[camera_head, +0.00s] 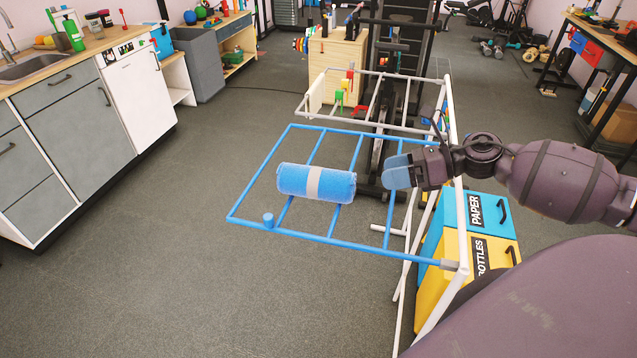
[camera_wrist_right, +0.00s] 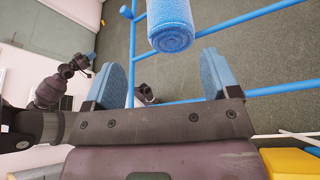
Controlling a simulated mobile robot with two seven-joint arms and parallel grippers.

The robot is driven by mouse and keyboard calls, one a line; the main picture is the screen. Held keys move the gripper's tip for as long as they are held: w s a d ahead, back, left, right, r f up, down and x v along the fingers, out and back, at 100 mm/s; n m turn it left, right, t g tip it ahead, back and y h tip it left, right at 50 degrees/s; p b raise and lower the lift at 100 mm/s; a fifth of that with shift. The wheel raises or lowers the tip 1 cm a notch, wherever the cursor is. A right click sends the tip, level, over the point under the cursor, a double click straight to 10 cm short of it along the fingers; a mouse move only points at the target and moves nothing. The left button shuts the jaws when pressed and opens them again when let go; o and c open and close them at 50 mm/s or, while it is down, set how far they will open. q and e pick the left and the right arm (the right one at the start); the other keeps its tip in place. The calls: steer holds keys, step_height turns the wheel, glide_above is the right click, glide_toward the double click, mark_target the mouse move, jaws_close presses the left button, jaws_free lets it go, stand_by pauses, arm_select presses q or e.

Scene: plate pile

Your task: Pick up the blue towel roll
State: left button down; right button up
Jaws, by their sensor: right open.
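The blue towel roll (camera_head: 295,180), with a pale band around its middle, lies on its side on the blue rack (camera_head: 263,175). My right gripper (camera_head: 391,171) is to the right of the roll, apart from its right end. In the right wrist view, the blue fingers of the right gripper (camera_wrist_right: 164,80) are spread wide with nothing between them. The end of the towel roll (camera_wrist_right: 172,36) shows ahead of them, near the top, a little right of centre. My left gripper does not show in the head view.
A small blue knob (camera_head: 268,220) stands on the rack's near left edge. A white frame (camera_head: 455,130) supports the rack. Blue and yellow bins (camera_head: 440,262) stand below my right arm. Grey floor is clear at left.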

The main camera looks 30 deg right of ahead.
mark_target(354, 182)
steer(key=shift+w+a+f+b, duration=0.6)
steer(key=shift+w+a+f, duration=1.35)
steer(key=shift+w+a, duration=0.1)
steer(key=x, duration=0.3)
steer(key=shift+w+a, duration=0.15)
steer(key=shift+w, duration=0.2)
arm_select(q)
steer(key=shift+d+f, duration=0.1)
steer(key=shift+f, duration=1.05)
arm_select(e)
steer(key=shift+w+a+f, duration=0.2)
steer(key=shift+w+a, duration=0.15)
steer(key=shift+a, duration=0.05)
steer(key=c, duration=0.6)
steer(key=shift+c, duration=0.8)
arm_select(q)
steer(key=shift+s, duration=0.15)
